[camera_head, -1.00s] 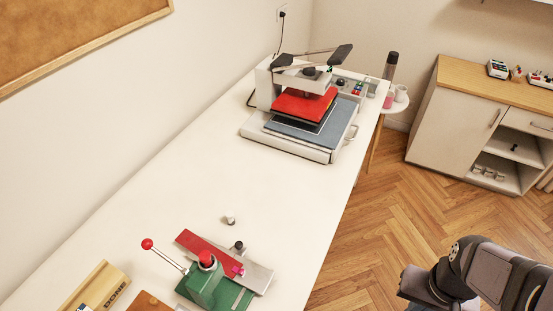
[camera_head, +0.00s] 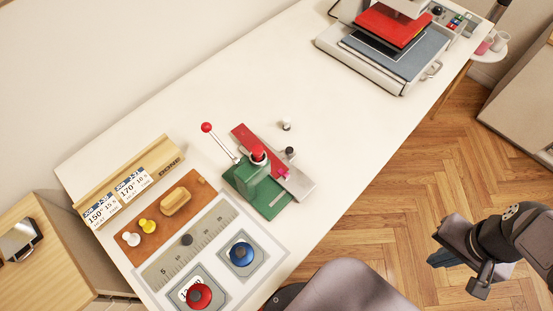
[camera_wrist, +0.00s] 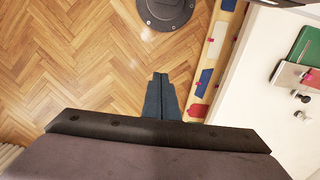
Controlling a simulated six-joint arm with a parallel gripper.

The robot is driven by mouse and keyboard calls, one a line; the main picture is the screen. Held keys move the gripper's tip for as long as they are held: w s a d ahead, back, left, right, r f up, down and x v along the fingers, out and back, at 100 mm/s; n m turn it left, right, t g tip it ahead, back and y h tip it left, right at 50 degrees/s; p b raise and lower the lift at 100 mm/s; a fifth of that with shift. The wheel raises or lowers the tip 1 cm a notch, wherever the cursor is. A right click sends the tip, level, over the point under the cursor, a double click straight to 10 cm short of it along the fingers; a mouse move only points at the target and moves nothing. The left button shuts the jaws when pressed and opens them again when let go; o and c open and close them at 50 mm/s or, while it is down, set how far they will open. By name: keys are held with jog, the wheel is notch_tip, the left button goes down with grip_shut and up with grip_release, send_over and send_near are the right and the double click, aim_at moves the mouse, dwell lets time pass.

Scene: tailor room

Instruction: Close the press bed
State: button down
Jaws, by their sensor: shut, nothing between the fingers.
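The heat press (camera_head: 350,47) stands at the far end of the white table, partly cut off by the top edge of the head view. Its bed (camera_head: 405,62) is a blue-grey pad on a white base that sticks out toward the near side from under the raised red platen (camera_head: 392,27). A handle (camera_head: 433,70) shows on the bed's right front side. My gripper (camera_head: 440,260) hangs over the floor right of the table, well apart from the press. In the wrist view its fingers (camera_wrist: 160,80) are together and empty.
A green button press (camera_head: 258,185) with a red-knobbed lever stands mid-table. Near it are a wooden sign stand (camera_head: 130,185), a ruler mat (camera_head: 185,240) and red and blue buttons. A grey seat-like shape (camera_head: 350,290) is at the bottom. The table between the two presses is mostly clear.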

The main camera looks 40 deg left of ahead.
jog(key=s+a+f+n+g+b, duration=0.25)
jog(key=a+f+b, duration=0.25)
jog(key=f, duration=0.4)
jog(key=w+a+f+n+b, duration=0.1)
jog(key=w+a, duration=0.2)
jog(key=a, duration=0.3)
jog(key=w+a+f+y+b, duration=0.1)
jog(key=w+a+b, duration=0.1)
jog(key=w+a, duration=0.2)
jog(key=w+a+f+n+t+y+b, duration=0.1)
jog(key=w+a, duration=0.3)
jog(key=a, duration=0.5)
jog(key=shift+w+a+f+n, duration=0.2)
jog(key=shift+w+a+n, duration=0.05)
jog(key=shift+n, duration=0.1)
jog(key=w+a+r+n+g+y, duration=0.1)
jog(key=w+a+r+n+y, duration=0.2)
jog(key=a+r+n, duration=0.5)
jog(key=shift+a+r+n+y, duration=0.3)
jog(key=shift+a+r+y, duration=0.3)
jog(key=shift+a+r, duration=1.15)
